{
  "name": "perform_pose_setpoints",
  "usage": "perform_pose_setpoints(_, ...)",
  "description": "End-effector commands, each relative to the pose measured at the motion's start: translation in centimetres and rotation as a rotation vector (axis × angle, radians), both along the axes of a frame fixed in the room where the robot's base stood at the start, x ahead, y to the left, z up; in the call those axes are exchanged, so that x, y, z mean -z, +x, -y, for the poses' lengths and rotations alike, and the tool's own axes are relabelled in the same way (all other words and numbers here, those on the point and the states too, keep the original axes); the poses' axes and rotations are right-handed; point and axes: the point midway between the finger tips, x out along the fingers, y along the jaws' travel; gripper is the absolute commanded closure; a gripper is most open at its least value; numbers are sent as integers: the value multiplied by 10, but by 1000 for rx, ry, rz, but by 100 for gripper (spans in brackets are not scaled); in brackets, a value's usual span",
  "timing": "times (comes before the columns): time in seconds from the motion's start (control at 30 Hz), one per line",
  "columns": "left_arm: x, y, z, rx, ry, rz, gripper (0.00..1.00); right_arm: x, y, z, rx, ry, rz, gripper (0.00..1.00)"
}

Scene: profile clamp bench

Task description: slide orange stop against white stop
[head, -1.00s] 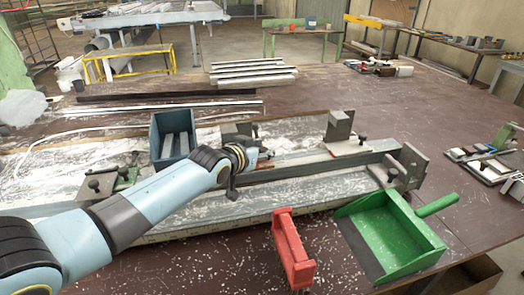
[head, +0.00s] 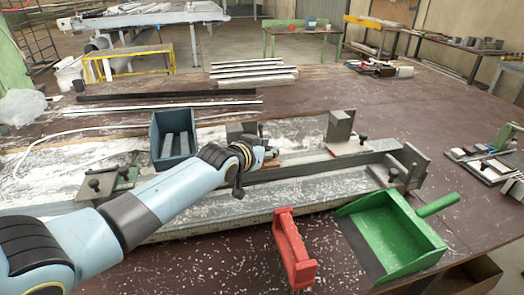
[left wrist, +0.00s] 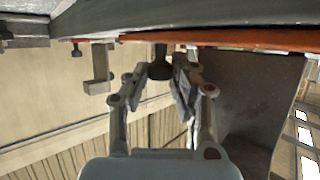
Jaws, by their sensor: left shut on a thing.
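The orange stop shows in the head view as a grey upright block (head: 240,130) behind my left wrist, with a little orange base beside the gripper. In the left wrist view its orange base (left wrist: 220,38) runs along the top, beside a grey plate. My left gripper (head: 268,153) is at this stop; in the left wrist view its fingers (left wrist: 167,82) are shut on a black knob (left wrist: 160,66). The white stop (head: 341,126), a grey block on a pale base with a dark knob, stands to the right, with a gap between. My right gripper is out of view.
A grey end block (head: 408,165) stands at the rail's right end, and a green-based stop (head: 128,178) at left. A blue bin (head: 157,145) stands behind my arm. A red block (head: 293,250) and green dustpan (head: 405,235) lie in front.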

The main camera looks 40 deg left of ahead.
Motion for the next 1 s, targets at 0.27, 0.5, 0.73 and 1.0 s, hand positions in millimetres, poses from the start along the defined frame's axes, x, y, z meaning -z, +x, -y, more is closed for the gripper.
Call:
perform_pose_setpoints(0.27,2,53,46,1,-8,7,100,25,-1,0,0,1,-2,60)
perform_pose_setpoints(0.5,2,95,82,2,-6,7,100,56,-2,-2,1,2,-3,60)
perform_pose_setpoints(0.73,1,117,101,2,-4,4,100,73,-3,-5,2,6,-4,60)
perform_pose_setpoints(1.0,-2,122,105,1,-3,3,100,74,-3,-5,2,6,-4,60)
